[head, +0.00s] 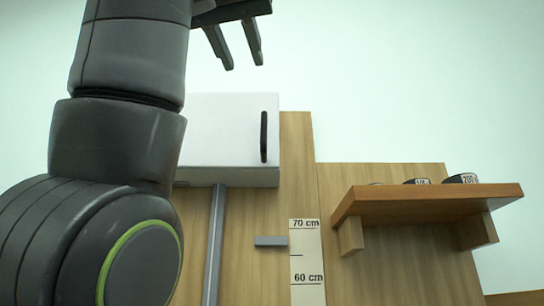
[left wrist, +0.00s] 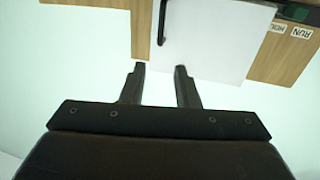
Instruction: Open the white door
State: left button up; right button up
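The white door (head: 220,128) is the front of a white box on a wooden panel in the head view, and it looks shut. A black vertical bar handle (head: 263,136) is near its right edge. My left gripper (head: 243,66) is above the door's top edge, with its two fingers apart and nothing between them. In the left wrist view the white door (left wrist: 215,45) lies beyond my left gripper (left wrist: 159,68), and the handle (left wrist: 162,20) is ahead of the fingers, apart from them. My right gripper is not in view.
A wooden shelf (head: 430,204) with several dark labelled items stands at the right. A grey vertical bar (head: 215,245) runs below the box, beside a height scale (head: 306,262) and a small grey block (head: 270,241). Space above the box is clear except for my left arm.

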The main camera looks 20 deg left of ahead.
pick_arm(q)
jog(key=p, duration=0.2)
send_near(263, 118)
jog(key=w+p, duration=0.2)
jog(key=w, duration=0.1)
jog(key=w+p, duration=0.2)
jog(key=w, duration=0.1)
jog(key=w+p, duration=0.3)
jog(key=shift+a+r, duration=0.3)
jog(key=shift+a, duration=0.05)
jog(key=shift+w+a+f+p, duration=0.1)
jog(key=shift+w+p, duration=0.55)
jog(key=shift+w, duration=0.05)
jog(key=shift+w+f, duration=0.1)
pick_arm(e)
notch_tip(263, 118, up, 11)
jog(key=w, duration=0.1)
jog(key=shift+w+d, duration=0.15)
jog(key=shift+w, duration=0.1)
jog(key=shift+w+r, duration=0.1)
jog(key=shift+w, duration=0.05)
pick_arm(q)
grip_shut()
